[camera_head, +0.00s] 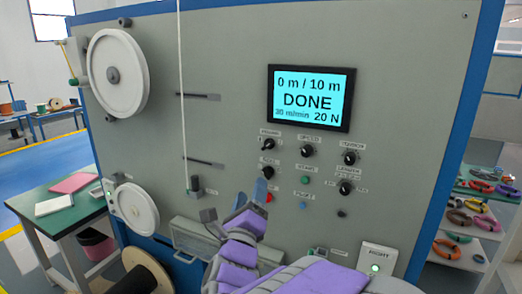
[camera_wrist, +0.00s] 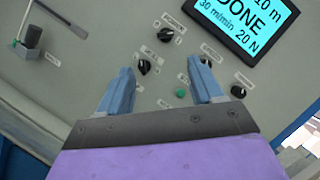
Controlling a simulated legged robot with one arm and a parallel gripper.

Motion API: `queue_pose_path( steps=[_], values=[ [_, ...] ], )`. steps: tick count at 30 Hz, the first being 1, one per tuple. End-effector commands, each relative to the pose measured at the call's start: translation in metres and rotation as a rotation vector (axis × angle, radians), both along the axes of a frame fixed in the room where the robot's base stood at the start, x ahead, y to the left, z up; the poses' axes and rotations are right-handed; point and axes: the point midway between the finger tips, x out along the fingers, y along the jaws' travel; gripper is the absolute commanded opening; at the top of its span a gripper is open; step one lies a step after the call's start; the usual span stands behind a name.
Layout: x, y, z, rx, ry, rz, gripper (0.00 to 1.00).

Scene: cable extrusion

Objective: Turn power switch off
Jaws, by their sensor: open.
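The power switch (camera_head: 268,143) is a small black rotary knob at the upper left of the control group, below and left of the lit screen; its label is blurry. It also seems to be the uppermost knob in the wrist view (camera_wrist: 167,33). My gripper (camera_head: 251,194) is open and empty, below the power switch and in front of the panel. In the wrist view its two blue fingers (camera_wrist: 161,66) are spread apart, with a second black knob (camera_wrist: 144,66) seen between them. The power switch appears beyond the fingertips, apart from them.
The screen (camera_head: 309,97) reads "0 m / 10 m DONE". Other black knobs (camera_head: 307,151) and a green button (camera_head: 305,180) sit close to the power switch. A red button (camera_head: 268,197) is beside my fingers. White reels (camera_head: 118,72) and a vertical cable (camera_head: 183,100) are at the left.

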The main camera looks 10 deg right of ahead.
Motion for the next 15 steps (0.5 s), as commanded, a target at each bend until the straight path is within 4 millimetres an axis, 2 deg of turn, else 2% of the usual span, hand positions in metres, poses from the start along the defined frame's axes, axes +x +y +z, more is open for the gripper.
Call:
queue_pose_path(
  steps=[6, 15],
  values=[
    [0.011, -0.011, 0.004, 0.003, 0.010, 0.000, 0.66],
    [0.029, -0.011, 0.012, 0.002, 0.005, -0.003, 0.66]
  ],
)
